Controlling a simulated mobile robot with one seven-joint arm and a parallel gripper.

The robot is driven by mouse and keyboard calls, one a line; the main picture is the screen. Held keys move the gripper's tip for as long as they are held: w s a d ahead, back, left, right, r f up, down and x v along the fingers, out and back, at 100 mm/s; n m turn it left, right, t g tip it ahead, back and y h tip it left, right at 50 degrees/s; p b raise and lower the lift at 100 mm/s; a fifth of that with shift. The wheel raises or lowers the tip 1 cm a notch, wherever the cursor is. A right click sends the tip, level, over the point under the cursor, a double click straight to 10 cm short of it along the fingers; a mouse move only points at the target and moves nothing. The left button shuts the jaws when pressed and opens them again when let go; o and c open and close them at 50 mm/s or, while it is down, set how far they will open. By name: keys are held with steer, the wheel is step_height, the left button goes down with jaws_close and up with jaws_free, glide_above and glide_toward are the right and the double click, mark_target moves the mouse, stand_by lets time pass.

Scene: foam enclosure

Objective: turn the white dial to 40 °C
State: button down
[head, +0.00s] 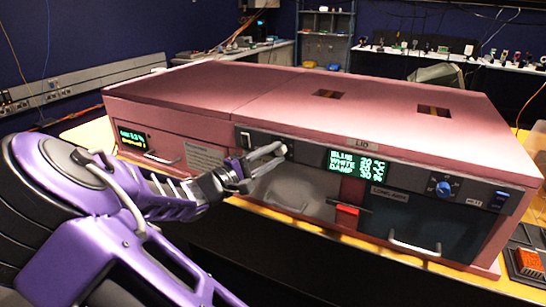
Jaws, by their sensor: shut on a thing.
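The pink enclosure (250,82) stands on a table, with a dark control strip along its front. My purple arm reaches in from the left. My gripper (272,154) is at the strip, left of the display, and its jaws are shut on the white dial, which the fingers mostly hide. I cannot read the dial's pointer. The green display (357,164) has lines for BLUE, WHITE and DAMP. The BLUE line seems to read 20 °C; the WHITE number is too blurred to read surely.
Below are a red latch (347,209) and a dark panel with a metal handle (414,246). A small display (132,137) is on the left front. An orange-red block (529,262) lies at right.

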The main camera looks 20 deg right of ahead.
steer(key=shift+m+y, duration=0.4)
steer(key=shift+m, duration=0.6)
steer(key=shift+r, duration=0.1)
steer(key=c, duration=0.6)
jaws_free()
steer(key=v, duration=1.7)
steer(key=shift+a, duration=0.3)
